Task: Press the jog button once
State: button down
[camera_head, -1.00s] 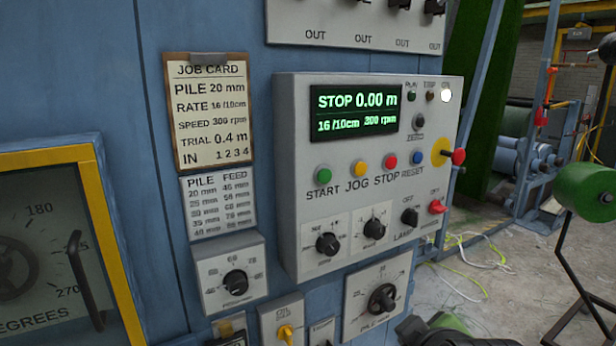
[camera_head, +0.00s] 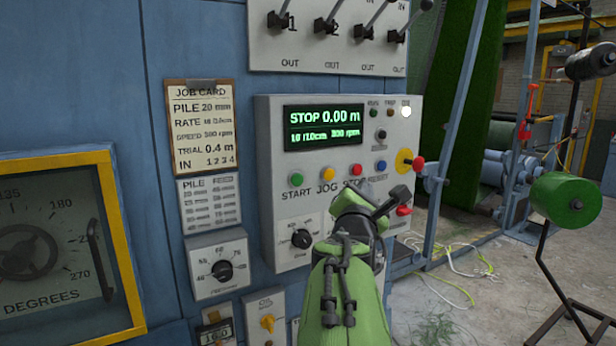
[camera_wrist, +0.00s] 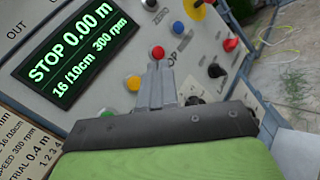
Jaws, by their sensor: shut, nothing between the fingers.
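The yellow jog button (camera_head: 327,174) is on the grey control panel (camera_head: 268,150), above the word JOG, between the green start button (camera_head: 296,179) and the red stop button (camera_head: 357,170). In the wrist view the yellow button (camera_wrist: 134,83) shows just left of my gripper (camera_wrist: 158,66). My gripper's fingers are shut and empty and point at the panel, with the red button (camera_wrist: 158,52) just beyond their tips. I cannot tell the gap to the panel. In the head view my green arm hides the panel's lower right, and the fingertips are not clear. The display (camera_head: 325,126) reads STOP 0.00 m.
The blue reset button (camera_head: 381,166) and a large red knob on a yellow disc (camera_head: 406,162) are to the right. Levers (camera_head: 337,25) project above the panel. A job card (camera_head: 202,127) hangs left. A green roll on a stand (camera_head: 566,200) is at right; cables lie on the floor.

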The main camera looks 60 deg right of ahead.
aim_at(329, 175)
jog(key=shift+w+d+p, duration=0.5)
jog(key=shift+w+d, duration=0.15)
jog(key=shift+w, duration=0.7)
jog(key=shift+w+d+p, duration=0.55)
jog(key=shift+w+d, duration=0.15)
jog(key=shift+w, duration=0.6)
jog(key=shift+w+d+p, duration=0.5)
jog(key=shift+w+d, duration=0.15)
jog(key=shift+w, duration=0.7)
jog(key=shift+w+d, duration=0.25)
jog(key=shift+w, duration=0.1)
jog(key=shift+w+d+p, duration=0.2)
jog(key=shift+w+p, duration=0.2)
jog(key=shift+w, duration=0.05)
jog(key=shift+s+a+b, duration=0.4)
jog(key=shift+s+a, duration=0.05)
jog(key=shift+s, duration=0.35)
